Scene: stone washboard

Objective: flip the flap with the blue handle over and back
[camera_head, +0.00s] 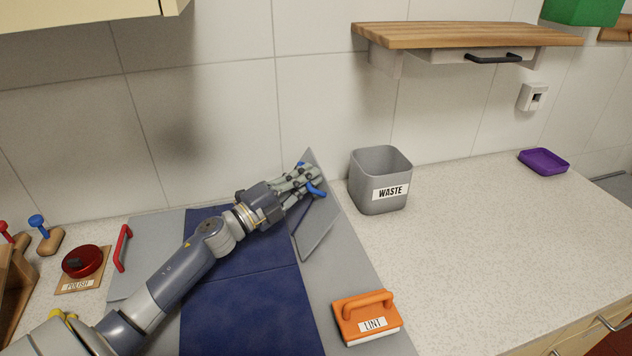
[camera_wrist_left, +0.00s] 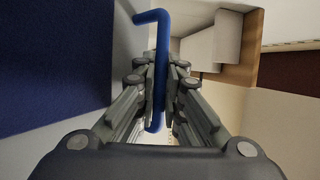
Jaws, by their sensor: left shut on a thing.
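The grey flap (camera_head: 320,232) with the blue handle stands tilted up at the right part of the grey board (camera_head: 352,275). Its blue handle (camera_head: 316,190) is between the fingers of my left gripper (camera_head: 308,182), which is shut on it. In the left wrist view the blue handle (camera_wrist_left: 160,62) runs between the finger pads, its bent top clear above them. The fingers and arm hide part of the flap and its hinge side. A dark blue cloth (camera_head: 238,308) lies on the middle of the board. My right gripper is not in view.
A grey waste bin (camera_head: 370,195) stands just right of the raised flap. An orange lint brush (camera_head: 365,315) lies at the board's front right. A red handle (camera_head: 123,248) and a red polish tin (camera_head: 82,262) are at left. The right countertop is largely clear.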

